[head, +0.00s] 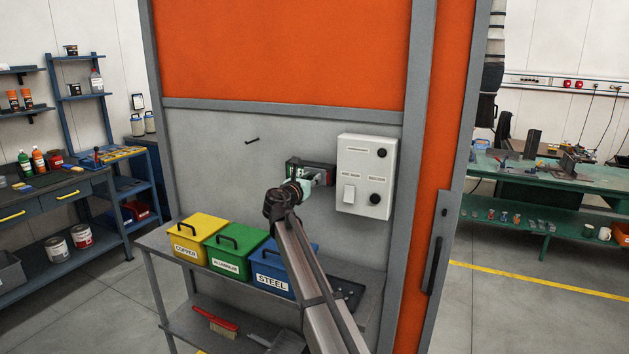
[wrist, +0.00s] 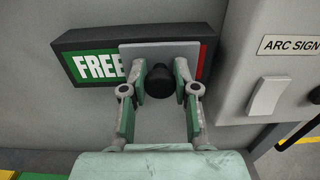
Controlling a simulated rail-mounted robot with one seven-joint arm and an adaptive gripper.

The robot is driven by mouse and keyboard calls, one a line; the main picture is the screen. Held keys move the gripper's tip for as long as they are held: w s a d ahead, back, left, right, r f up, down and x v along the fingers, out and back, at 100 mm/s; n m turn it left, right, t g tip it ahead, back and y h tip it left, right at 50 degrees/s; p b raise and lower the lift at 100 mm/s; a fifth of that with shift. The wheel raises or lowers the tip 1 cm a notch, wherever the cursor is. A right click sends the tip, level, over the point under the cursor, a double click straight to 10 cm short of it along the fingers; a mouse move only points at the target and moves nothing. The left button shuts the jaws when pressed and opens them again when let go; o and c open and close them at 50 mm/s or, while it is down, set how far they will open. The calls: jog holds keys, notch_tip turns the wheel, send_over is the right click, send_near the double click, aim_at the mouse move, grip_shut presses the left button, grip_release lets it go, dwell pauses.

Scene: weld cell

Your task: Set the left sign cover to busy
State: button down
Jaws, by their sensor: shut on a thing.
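A dark-framed sign (head: 291,170) is mounted on the grey panel; in the wrist view its green half (wrist: 88,67) reads FREE. A light grey sliding cover (wrist: 160,51) lies over its middle and right part. A thin red strip (wrist: 203,62) shows at the cover's right edge. The cover's round black knob (wrist: 160,88) is between my fingers. My gripper (head: 321,177) reaches the sign from the front, and its fingers, also in the wrist view (wrist: 161,82), are shut on the knob. Any wording under the cover is hidden.
A light grey control box (head: 366,178) with a rocker switch and black knobs is close to the sign's right. A small black hook (head: 252,141) is on the panel to the left. Below, a shelf holds yellow (head: 196,236), green (head: 236,250) and blue (head: 271,268) bins.

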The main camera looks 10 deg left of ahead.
jog(key=w+a, duration=0.1)
jog(key=a, duration=0.3)
jog(key=w+a, duration=0.1)
jog(key=a, duration=0.2)
jog(key=shift+w+a, duration=0.1)
jog(key=shift+w, duration=0.25)
jog(key=shift+r, duration=0.1)
jog(key=c, duration=1.2)
grip_release()
jog(key=o, duration=0.3)
jog(key=shift+a, duration=0.1)
jog(key=shift+s, duration=0.15)
jog(key=shift+s, duration=0.3)
jog(key=v, duration=1.1)
jog(key=shift+s+a, duration=0.1)
